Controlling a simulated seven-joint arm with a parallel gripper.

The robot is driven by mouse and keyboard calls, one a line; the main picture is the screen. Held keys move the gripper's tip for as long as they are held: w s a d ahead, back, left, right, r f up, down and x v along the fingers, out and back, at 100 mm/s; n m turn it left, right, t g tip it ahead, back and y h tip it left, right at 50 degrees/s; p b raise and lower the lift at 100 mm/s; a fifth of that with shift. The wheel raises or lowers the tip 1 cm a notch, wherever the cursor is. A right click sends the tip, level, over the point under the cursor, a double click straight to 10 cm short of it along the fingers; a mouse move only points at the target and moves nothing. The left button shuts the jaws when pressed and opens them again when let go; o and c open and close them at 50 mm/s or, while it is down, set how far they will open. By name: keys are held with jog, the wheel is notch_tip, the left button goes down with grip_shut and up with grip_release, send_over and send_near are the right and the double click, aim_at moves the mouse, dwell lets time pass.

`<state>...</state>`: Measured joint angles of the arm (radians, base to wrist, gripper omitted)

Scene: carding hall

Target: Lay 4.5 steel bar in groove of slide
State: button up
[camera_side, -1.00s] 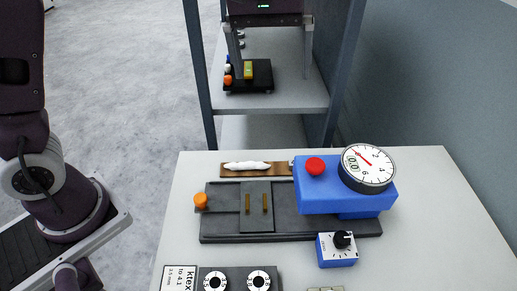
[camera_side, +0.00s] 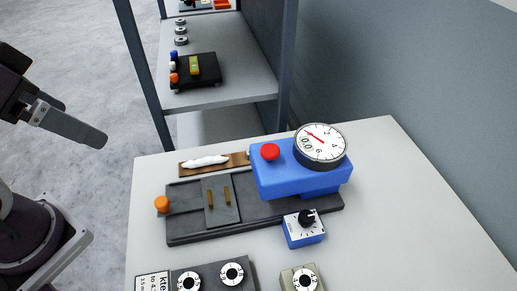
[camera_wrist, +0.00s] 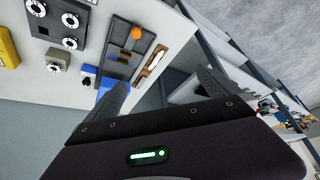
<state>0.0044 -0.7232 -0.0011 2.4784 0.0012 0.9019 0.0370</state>
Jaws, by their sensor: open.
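The slide (camera_side: 221,198) is a grey plate with two brass pins, set across a dark base (camera_side: 185,228) on the table. I cannot make out its groove clearly. The slide also shows in the wrist view (camera_wrist: 122,57), past my fingers. I cannot identify the 4.5 steel bar in either view. My gripper (camera_side: 84,121) is at the left of the side view, over the floor and away from the slide. Its two fingers are apart and nothing is between them, as the wrist view (camera_wrist: 162,80) also shows.
A blue gauge box (camera_side: 285,180) with a red button and dial (camera_side: 320,146) stands over the base's right part. A small blue knob box (camera_side: 304,232) and dial plates (camera_side: 210,278) are in front. The table's right is clear.

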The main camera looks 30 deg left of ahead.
jog(key=w+d+f+m+g, duration=0.2)
jog(key=w+d+m, duration=0.2)
jog(key=w+m, duration=0.55)
jog(key=w+d+f+m+g, duration=0.2)
jog(key=w+d+m, duration=0.35)
jog(key=w, duration=0.75)
jog(key=w+d+f+m, duration=0.1)
jog(key=w+f+m, duration=0.1)
jog(key=f, duration=0.3)
jog(key=w+d+f+m+g, duration=0.1)
jog(key=w+d+f+m, duration=0.1)
jog(key=w+f+m, duration=0.1)
jog(key=w+d+f+m, duration=0.2)
jog(key=w+f+m, duration=0.1)
jog(key=f+m, duration=0.3)
jog(key=shift+w+f+g, duration=0.25)
jog(key=shift+f+g, duration=0.05)
jog(key=shift+m, duration=0.3)
jog(key=f, duration=0.7)
jog(key=shift+w+f, duration=0.35)
jog(key=shift+w, duration=0.05)
jog(key=shift+c, duration=0.4)
jog(key=c, duration=1.4)
